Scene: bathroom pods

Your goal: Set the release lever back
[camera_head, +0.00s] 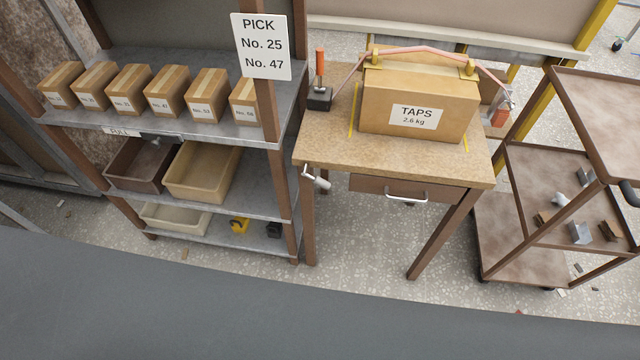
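The release lever (320,64) has an orange-red grip and stands about upright on a dark base block (319,98) at the back left of the wooden bench (320,148). A pinkish line (420,48) runs from near the lever up over the large cardboard TAPS box (420,102) through yellow fittings. It comes down on the right by a red piece (501,115). Neither of my grippers is in the head view.
A shelf rack (200,122) with several small boxes and bins stands at the left, with a PICK sign (262,46) on its post. A brown trolley (520,240) stands at the right. The bench top in front of the lever is clear.

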